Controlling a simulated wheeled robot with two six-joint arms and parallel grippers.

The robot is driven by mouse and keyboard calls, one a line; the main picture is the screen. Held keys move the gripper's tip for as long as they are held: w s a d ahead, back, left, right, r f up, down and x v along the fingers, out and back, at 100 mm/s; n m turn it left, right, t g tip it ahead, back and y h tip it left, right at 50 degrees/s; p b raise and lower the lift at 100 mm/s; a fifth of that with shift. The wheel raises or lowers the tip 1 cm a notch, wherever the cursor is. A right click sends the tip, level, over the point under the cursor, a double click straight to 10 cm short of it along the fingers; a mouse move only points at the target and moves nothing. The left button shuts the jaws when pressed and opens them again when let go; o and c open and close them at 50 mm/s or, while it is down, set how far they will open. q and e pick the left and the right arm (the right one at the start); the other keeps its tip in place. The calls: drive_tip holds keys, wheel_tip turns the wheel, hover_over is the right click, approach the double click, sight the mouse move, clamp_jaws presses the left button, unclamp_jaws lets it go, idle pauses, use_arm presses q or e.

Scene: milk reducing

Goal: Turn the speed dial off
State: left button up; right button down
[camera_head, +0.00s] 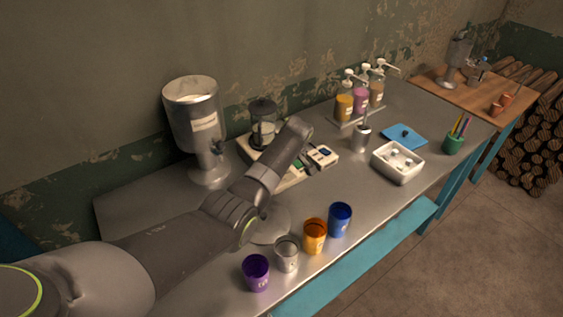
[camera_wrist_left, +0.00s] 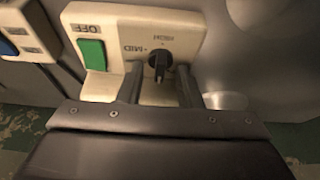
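The speed dial (camera_wrist_left: 159,60) is a round black knob on a cream control panel (camera_wrist_left: 185,25) in the left wrist view. Upside-down MID and HIGH labels sit around it. A green switch (camera_wrist_left: 91,54) lies left of the dial, with an OFF label above it. My left gripper (camera_wrist_left: 160,82) is open, one finger on each side of the dial, with a visible gap to the knob. In the head view, my arm reaches over the cream machine (camera_head: 293,181), hiding the dial and the fingers. My right gripper is not in view.
A metal dispenser (camera_head: 194,130) stands left of the machine. Pump bottles (camera_head: 361,101), a steel cup (camera_head: 361,140) and a white tray (camera_head: 398,178) stand to the right.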

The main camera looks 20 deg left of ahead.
use_arm(q)
drive_tip(key=v, duration=1.7)
drive_tip(key=shift+r+b, duration=0.2)
drive_tip(key=shift+b, duration=0.2)
